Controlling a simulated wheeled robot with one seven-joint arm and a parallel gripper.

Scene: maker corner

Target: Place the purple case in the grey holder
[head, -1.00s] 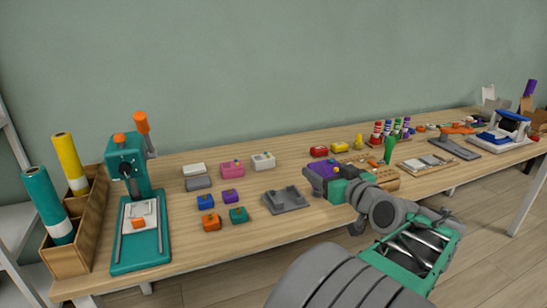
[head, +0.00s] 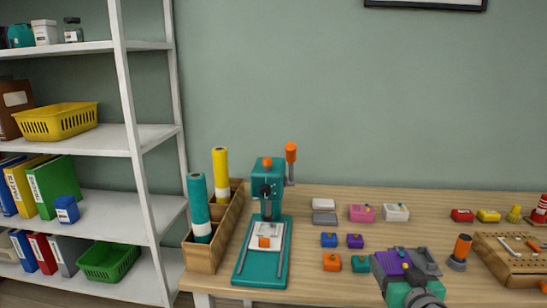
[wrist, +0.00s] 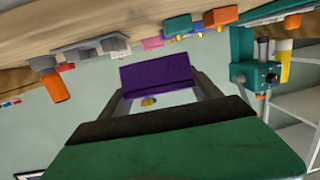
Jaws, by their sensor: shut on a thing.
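The purple case (head: 390,264) is in my gripper (head: 406,263), low at the right of the head view. A small yellow knob shows on it. In the wrist view the purple case (wrist: 157,72) lies between the two fingers of my gripper (wrist: 161,90), which is shut on it. The grey holder (head: 420,253) is on the table behind my gripper and largely hidden by it. In the wrist view the grey holder (wrist: 112,43) shows at the upper left, beyond the case and apart from it.
An orange-topped cylinder (head: 460,250) stands right of my gripper, with a wooden tool tray (head: 500,262) beyond. Small blue (head: 329,240), purple, orange and teal blocks sit to the left. A teal press (head: 266,215) stands further left, near white shelves (head: 135,140).

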